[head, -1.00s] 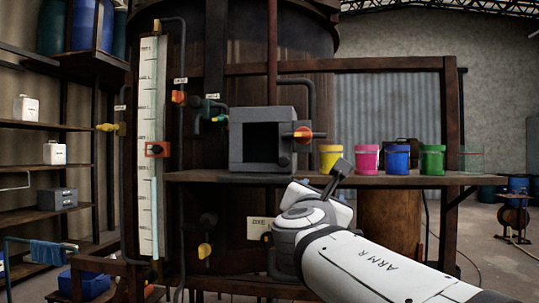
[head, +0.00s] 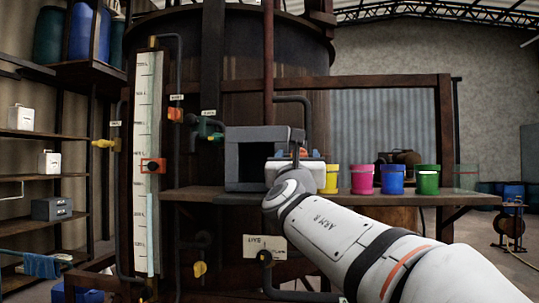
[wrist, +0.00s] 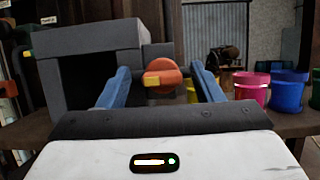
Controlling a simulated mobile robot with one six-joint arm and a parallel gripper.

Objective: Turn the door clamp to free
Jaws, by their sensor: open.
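The door clamp (wrist: 164,74) is an orange knob with a yellow tip on the right side of the grey box (wrist: 88,40). In the wrist view it shows between the blue fingers of my gripper (wrist: 162,84), which is open with one finger on each side. I cannot tell whether the fingers touch the knob. The yellow tip points left.
Yellow (head: 328,179), pink (head: 362,180), blue (head: 391,180) and green (head: 428,180) pots stand in a row on the wooden shelf (head: 470,196) right of the box. A tall level gauge (head: 147,110) with an orange marker stands left. Pipes and small valves run between them.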

